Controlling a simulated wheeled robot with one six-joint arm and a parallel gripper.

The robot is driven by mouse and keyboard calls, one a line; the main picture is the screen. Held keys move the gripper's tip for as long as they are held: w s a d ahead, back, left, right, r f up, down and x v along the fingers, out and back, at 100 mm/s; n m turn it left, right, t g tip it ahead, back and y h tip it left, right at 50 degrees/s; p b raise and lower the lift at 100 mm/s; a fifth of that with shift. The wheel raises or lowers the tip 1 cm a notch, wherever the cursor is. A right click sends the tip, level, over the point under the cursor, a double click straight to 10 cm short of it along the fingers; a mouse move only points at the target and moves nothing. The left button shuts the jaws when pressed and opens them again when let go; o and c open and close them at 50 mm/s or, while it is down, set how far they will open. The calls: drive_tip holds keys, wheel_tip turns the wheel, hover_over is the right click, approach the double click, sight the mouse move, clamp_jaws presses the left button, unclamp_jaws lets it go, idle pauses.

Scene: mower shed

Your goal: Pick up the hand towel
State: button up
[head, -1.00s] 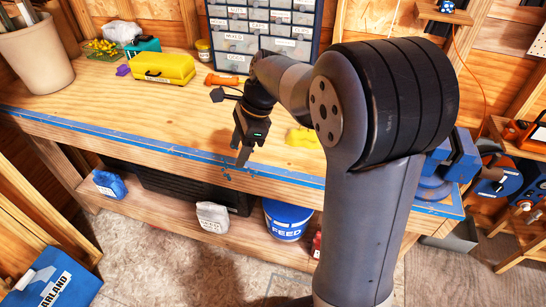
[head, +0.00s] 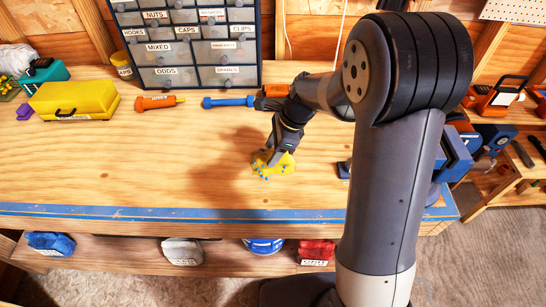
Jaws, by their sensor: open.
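A small crumpled yellow cloth with blue spots, the hand towel (head: 274,167), lies on the wooden workbench (head: 130,168) near the middle of the head view. My gripper (head: 274,158) points down right at the towel, with its fingertips over or at the cloth's upper part. The jaws are open. The fingers hide part of the towel, and I cannot tell whether they touch it.
A yellow case (head: 75,102), an orange tool (head: 158,102) and a blue-handled tool (head: 228,101) lie along the back. A labelled drawer cabinet (head: 190,45) stands behind them. A blue vise (head: 455,155) is at the right. The bench's left-front area is clear.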

sight(272, 149)
drive_tip(key=c, duration=1.1)
drive_tip(key=shift+o, duration=0.2)
drive_tip(key=shift+r, duration=0.15)
wheel_tip(272, 149, up, 10)
drive_tip(key=shift+f+b, duration=0.1)
drive_tip(key=shift+b, duration=0.4)
